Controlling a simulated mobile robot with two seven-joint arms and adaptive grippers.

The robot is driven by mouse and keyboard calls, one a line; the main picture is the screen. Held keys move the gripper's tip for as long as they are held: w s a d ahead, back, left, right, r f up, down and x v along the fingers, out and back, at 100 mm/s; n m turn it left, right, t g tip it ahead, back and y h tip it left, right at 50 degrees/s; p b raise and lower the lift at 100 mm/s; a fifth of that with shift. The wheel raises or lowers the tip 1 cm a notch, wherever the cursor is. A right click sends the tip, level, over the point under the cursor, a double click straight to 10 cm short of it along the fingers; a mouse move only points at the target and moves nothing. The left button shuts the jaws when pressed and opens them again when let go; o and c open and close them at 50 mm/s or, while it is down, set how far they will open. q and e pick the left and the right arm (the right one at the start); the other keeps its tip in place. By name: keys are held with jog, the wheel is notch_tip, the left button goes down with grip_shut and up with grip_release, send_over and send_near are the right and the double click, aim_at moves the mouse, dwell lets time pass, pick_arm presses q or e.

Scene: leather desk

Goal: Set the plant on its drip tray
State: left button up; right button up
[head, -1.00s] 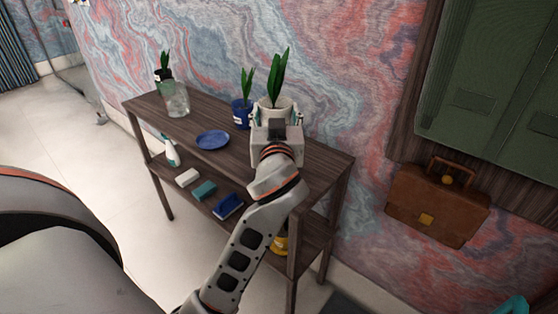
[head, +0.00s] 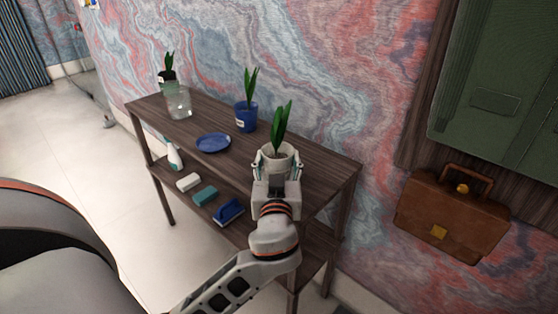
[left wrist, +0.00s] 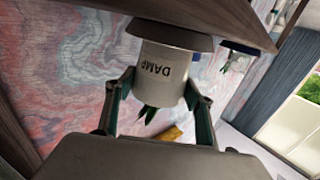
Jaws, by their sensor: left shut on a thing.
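A white pot (head: 268,163) with a green-leaved plant (head: 281,128) is over the right part of the wooden table, upright. My left gripper (head: 275,170) is shut on the pot's sides from the near side. In the left wrist view, which is upside down, the pot (left wrist: 163,75) is marked DAMP between the two fingers. A wide grey-brown disc (left wrist: 168,34), like a drip tray, is at the pot's base; I cannot tell whether they touch. A blue saucer (head: 213,142) lies empty on the table, left of the pot. My right gripper is not in view.
On the tabletop (head: 322,172), a blue pot with a plant (head: 246,117) stands behind the white one. A glass jar (head: 179,103) and a dark pot (head: 167,76) are at the far left. The lower shelf holds a spray bottle (head: 174,156), blocks and a blue brush (head: 229,212).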

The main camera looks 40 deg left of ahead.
pick_arm(q)
jog(key=shift+f, duration=0.1)
jog(key=o, duration=1.5)
jog(key=shift+c, duration=0.2)
jog(key=shift+o, duration=0.4)
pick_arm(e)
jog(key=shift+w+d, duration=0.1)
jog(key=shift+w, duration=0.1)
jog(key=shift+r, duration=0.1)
pick_arm(q)
jog(key=shift+r, duration=0.25)
jog(key=shift+s+d+f, duration=0.1)
jog(key=shift+s+d, duration=0.1)
jog(key=shift+s, duration=0.05)
jog(key=v, duration=1.1)
jog(key=shift+s, duration=0.2)
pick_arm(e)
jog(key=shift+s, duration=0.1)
